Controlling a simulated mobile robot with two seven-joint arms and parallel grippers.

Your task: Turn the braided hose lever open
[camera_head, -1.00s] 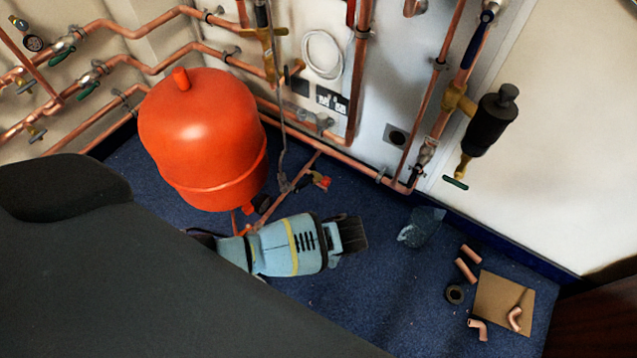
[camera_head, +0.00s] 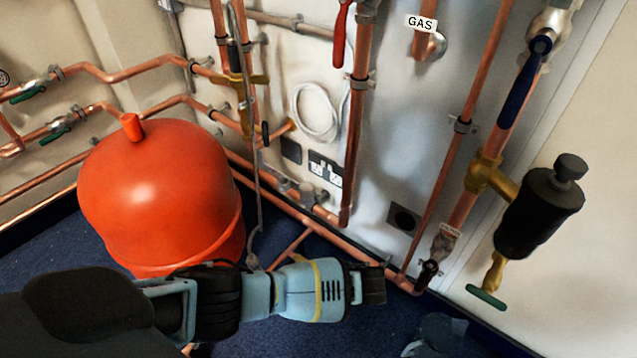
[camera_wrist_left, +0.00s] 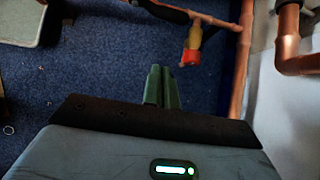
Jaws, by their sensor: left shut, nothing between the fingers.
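A grey braided hose (camera_head: 254,190) hangs down the wall from a brass valve assembly (camera_head: 243,80), behind the red tank's right side. Small dark handles sit on this assembly, one upright (camera_head: 233,55) and one lower (camera_head: 265,133); I cannot tell which is the hose lever. My left gripper (camera_head: 372,285) reaches right, in front of the hose's lower end and low pipes. Its fingers show shut and empty in the left wrist view (camera_wrist_left: 161,87). Beyond them is a yellow fitting with a red end (camera_wrist_left: 192,52), apart from the fingers. My right gripper is out of view.
The red tank (camera_head: 160,195) stands left of the wall pipes. A red lever (camera_head: 340,35), a blue lever (camera_head: 525,85) and a black cylinder (camera_head: 540,210) project at the right. A clear bag (camera_head: 437,335) lies on the blue carpet.

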